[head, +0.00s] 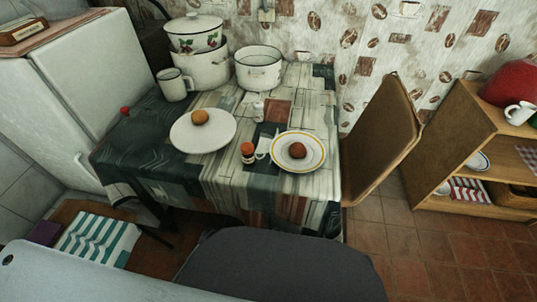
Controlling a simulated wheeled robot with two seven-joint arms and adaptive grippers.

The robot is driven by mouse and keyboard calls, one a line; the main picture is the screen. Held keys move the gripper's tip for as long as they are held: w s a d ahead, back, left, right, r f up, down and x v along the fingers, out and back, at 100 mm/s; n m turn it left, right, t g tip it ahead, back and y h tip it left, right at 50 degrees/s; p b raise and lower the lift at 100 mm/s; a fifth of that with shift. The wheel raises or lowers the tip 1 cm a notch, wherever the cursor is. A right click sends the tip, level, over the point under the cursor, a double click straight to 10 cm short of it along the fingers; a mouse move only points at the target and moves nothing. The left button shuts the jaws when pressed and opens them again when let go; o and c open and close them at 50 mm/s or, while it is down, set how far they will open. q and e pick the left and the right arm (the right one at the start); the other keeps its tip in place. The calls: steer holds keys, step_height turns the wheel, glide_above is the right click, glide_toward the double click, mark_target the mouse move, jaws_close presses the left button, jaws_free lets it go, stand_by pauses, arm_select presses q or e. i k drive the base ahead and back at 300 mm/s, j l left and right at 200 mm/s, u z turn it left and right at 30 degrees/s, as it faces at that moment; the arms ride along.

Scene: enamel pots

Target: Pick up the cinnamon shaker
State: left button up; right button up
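A small brown jar with an orange-red cap, which looks like the cinnamon shaker (248,153), stands upright near the front of the table (265,185). It is between the large white plate (186,137) and the yellow-rimmed plate (310,160). A white handle-like shape beside its right side is too small to make out. A small white shaker (258,111) stands farther back; labels on both are too small to read. Neither of my grippers shows in the head view.
Both plates hold a round brown item. White enamel pots (258,70) and a mug (173,84) stand at the back of the table. A chair (384,140) is at its right side. A dark grey rounded shape (280,265) lies in front.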

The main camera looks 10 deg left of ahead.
mark_target(247, 148)
steer(key=l+u, duration=0.25)
steer(key=l, duration=0.2)
steer(key=l+u, duration=0.25)
steer(key=l, duration=0.25)
steer(key=k+l+u, duration=0.1)
steer(key=l+u, duration=0.15)
steer(key=l, duration=0.2)
steer(key=k+l+u, duration=0.1)
steer(key=l+u, duration=0.15)
steer(key=l, duration=0.2)
steer(key=k+l+u, duration=0.25)
steer(key=l, duration=0.2)
steer(key=i, duration=0.1)
